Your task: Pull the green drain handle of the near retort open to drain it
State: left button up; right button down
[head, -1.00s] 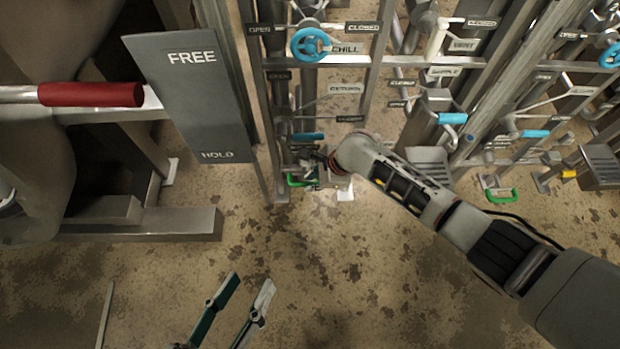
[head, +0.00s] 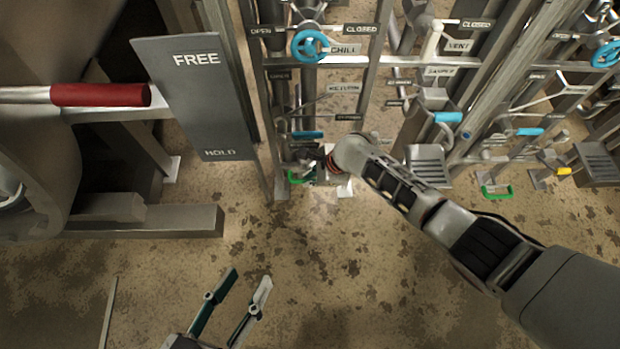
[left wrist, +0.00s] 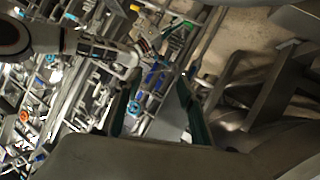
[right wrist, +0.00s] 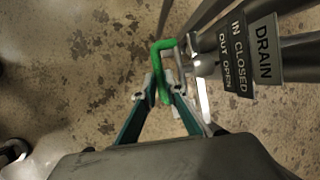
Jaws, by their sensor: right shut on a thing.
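The green drain handle (right wrist: 158,62) is a bent bar at the bottom of the near pipework in the right wrist view. It also shows low in the head view (head: 295,177), partly hidden by my right gripper. My right gripper (right wrist: 160,92) is shut on the handle, one finger on each side of its lower end. Beside it, signs read DRAIN (right wrist: 264,50), IN CLOSED and OUT OPEN. My left gripper (head: 238,285) is open and empty above bare floor, well away from the handle.
A grey FREE/HOLD plate (head: 200,100) and a red-gripped lever (head: 100,95) stand left of the handle. A blue CHILL wheel (head: 311,46) and pipes rise above it. Another green handle (head: 497,192) lies further right. The front floor is clear.

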pick_arm(q)
jog(key=a+f+m+y+p, duration=0.1)
jog(key=a+m+p, duration=0.3)
jog(key=a+p, duration=0.2)
jog(key=shift+a+g+y, duration=0.4)
jog(key=shift+a, duration=0.3)
pick_arm(e)
jog(key=s, duration=0.7)
jog(key=shift+s+d, duration=0.2)
jog(key=shift+s, duration=0.2)
jog(key=shift+f, duration=0.1)
jog(key=c, duration=2.4)
grip_release()
jog(key=shift+o, duration=0.2)
jog(key=shift+a, duration=0.2)
jog(key=shift+r, duration=0.25)
jog(key=v, duration=1.1)
jog(key=shift+d+r, duration=0.25)
jog(key=shift+r, duration=0.05)
